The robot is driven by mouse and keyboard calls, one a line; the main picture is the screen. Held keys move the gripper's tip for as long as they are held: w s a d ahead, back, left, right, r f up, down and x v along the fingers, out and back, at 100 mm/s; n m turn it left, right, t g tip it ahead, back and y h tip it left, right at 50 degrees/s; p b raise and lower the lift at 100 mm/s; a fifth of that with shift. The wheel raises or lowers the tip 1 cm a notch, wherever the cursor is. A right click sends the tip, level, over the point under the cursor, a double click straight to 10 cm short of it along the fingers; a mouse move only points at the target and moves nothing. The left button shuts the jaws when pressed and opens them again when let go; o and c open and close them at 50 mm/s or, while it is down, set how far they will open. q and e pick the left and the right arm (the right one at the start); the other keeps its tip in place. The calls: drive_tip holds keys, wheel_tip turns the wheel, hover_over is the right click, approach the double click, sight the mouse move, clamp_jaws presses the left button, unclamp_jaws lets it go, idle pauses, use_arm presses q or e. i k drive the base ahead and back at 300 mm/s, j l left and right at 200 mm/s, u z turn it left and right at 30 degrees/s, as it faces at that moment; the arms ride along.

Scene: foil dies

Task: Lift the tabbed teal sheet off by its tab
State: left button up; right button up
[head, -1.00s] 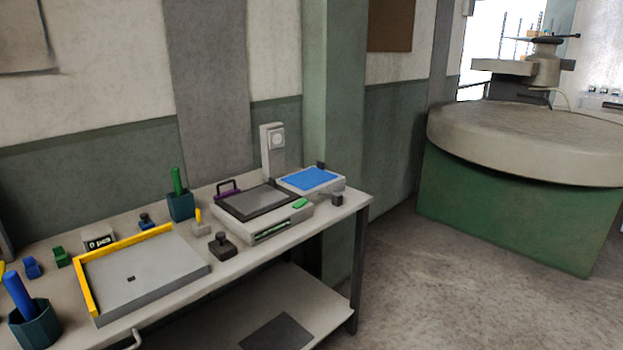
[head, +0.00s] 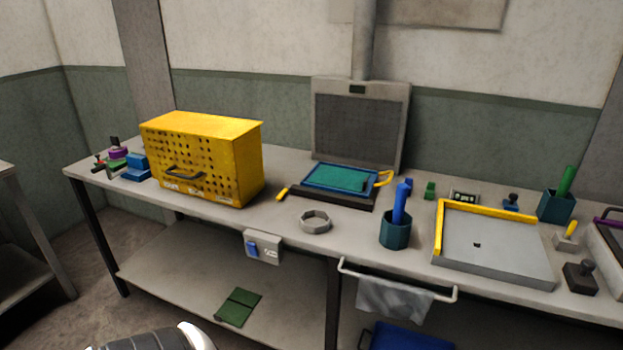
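A teal sheet (head: 338,177) lies flat on a blue-edged, dark base (head: 335,197) on the bench, in front of a grey upright panel. I cannot make out a tab on the sheet at this size. A yellow curved piece (head: 385,179) sticks out at the right of the sheet; I cannot tell what it is fixed to. Neither of my grippers is in view. Only a grey and white part of my own arm shows at the bottom left.
A yellow perforated box (head: 203,158) stands left of the sheet. A grey ring (head: 315,221), a teal cup (head: 395,231) with a blue stick and a grey tray (head: 495,248) with yellow edges stand nearby. A towel rail (head: 398,280) juts from the bench (head: 285,237) front.

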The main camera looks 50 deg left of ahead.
sight(347, 180)
drive_tip(key=u, duration=1.5)
